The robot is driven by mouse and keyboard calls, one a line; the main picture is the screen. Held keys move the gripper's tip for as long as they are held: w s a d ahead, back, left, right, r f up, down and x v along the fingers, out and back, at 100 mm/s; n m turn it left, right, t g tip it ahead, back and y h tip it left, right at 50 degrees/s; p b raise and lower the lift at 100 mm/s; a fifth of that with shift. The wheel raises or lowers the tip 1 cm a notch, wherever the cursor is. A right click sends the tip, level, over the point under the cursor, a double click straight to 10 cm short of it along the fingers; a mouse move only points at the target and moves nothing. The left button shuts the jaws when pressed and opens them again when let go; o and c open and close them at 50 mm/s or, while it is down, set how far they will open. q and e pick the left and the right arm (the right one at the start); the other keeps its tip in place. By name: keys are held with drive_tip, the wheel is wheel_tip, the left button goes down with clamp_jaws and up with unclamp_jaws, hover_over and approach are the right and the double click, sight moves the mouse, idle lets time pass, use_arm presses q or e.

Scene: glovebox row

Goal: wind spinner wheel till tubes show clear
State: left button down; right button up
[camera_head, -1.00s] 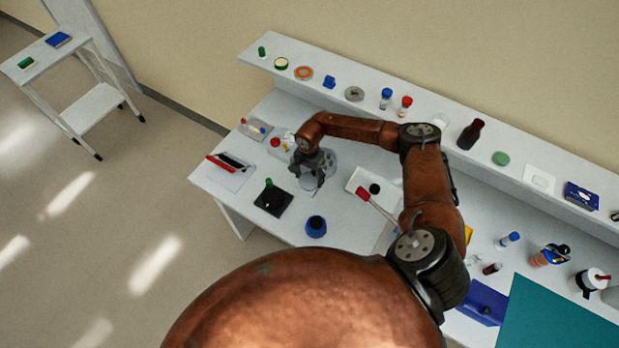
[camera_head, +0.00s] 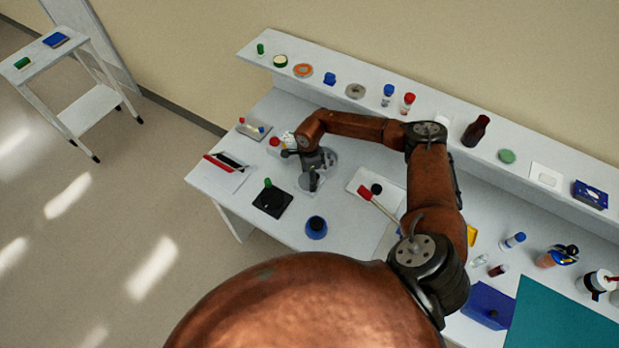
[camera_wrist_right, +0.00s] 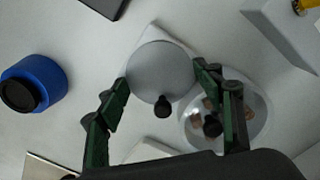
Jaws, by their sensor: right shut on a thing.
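The spinner wheel is a flat grey disc (camera_wrist_right: 159,70) with a small black knob on its near edge, on a pale base. In the head view the wheel (camera_head: 307,182) is partly hidden by my right gripper (camera_head: 302,166). A clear round bowl (camera_wrist_right: 253,118) sits beside the wheel, with brownish tubes and a dark hub inside. The tubes' contents are too small to judge. My left gripper is not in view.
A blue jar with a dark top (camera_head: 316,229) and a black pad (camera_head: 268,205) with a green-topped item stand close by. A white tray (camera_head: 357,180) and red-headed tool (camera_head: 365,192) lie to the right. The shelf behind holds several small items.

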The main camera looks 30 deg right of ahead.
sight(308, 180)
drive_tip(key=shift+w+a+m, duration=0.1)
drive_tip(key=shift+m, duration=0.3)
drive_tip(key=o, duration=1.1)
drive_tip(key=shift+c, duration=0.2)
drive_tip(key=shift+o, duration=0.5)
wheel_tip(308, 180, up, 12)
drive_tip(key=shift+c, duration=0.4)
